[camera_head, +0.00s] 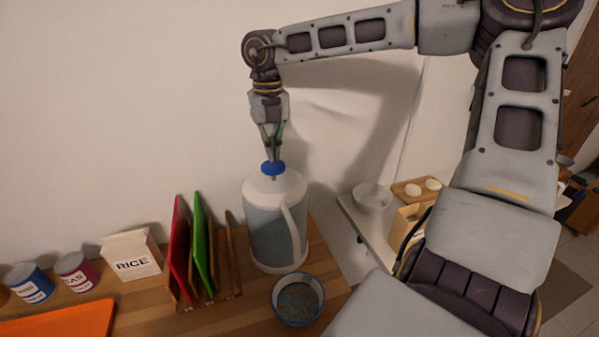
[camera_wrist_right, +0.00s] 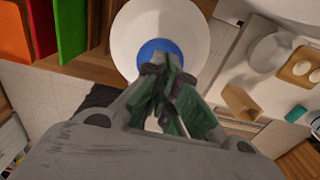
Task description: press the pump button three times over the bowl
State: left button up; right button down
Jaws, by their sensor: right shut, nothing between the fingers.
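The dispenser (camera_head: 272,225) is a large white and blue-grey jug with a side handle, standing upright on the wooden counter. Its blue pump button (camera_head: 273,168) is on top; it also shows in the right wrist view (camera_wrist_right: 158,50). The bowl (camera_head: 298,299), white with a blue rim and dark contents, stands in front of the dispenser. My right gripper (camera_head: 271,158) is shut and empty, pointing down directly over the button. Its fingertips are at or very near the button's top; I cannot tell whether they touch. My left gripper is out of view.
A rack with red (camera_head: 179,252) and green (camera_head: 204,243) boards stands left of the dispenser. A rice box (camera_head: 132,256) and cans (camera_head: 77,271) are further left. An orange board (camera_head: 60,320) lies in front. A side table with a white bowl (camera_head: 372,197) is at right.

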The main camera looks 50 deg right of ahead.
dwell(0.6)
jog(key=shift+r+p, duration=1.8)
jog(key=shift+r, duration=1.2)
jog(key=shift+f, duration=0.1)
